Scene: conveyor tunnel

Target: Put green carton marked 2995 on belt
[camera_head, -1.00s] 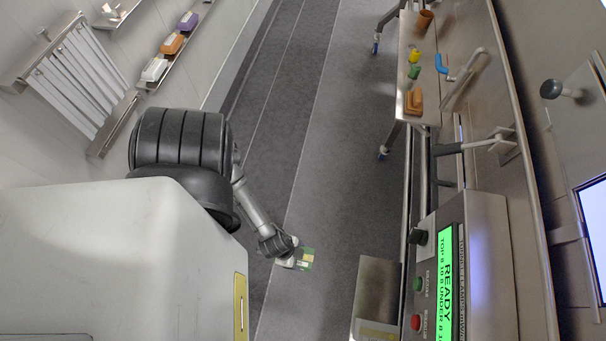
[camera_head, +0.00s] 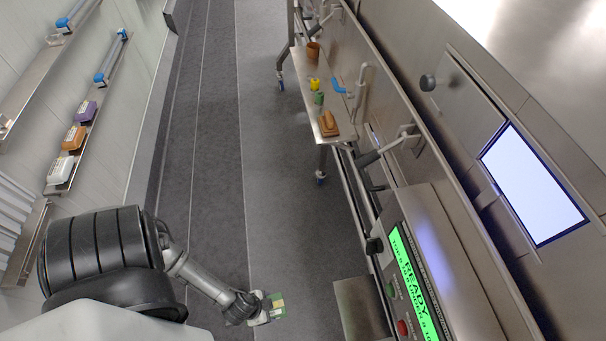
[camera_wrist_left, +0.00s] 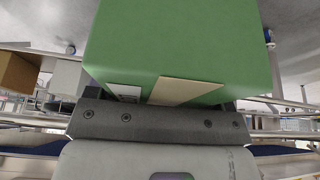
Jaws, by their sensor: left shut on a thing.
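The green carton (camera_head: 277,303) is at the tip of my left gripper (camera_head: 261,312), low over the grey floor in the head view. In the left wrist view the green carton (camera_wrist_left: 180,45) fills the upper middle, with a tan strip and a small white label on its near edge. My left gripper (camera_wrist_left: 160,120) is shut on it. The number on the carton cannot be read. The belt cannot be made out for sure in the head view. My right gripper is not in view.
A steel machine with a green READY panel (camera_head: 414,281) and red button stands at right. A steel plate (camera_head: 362,308) juts out near the carton. A wheeled table (camera_head: 315,110) holds small coloured items. Wall shelves (camera_head: 88,125) at left hold several blocks. The floor (camera_head: 290,200) between is clear.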

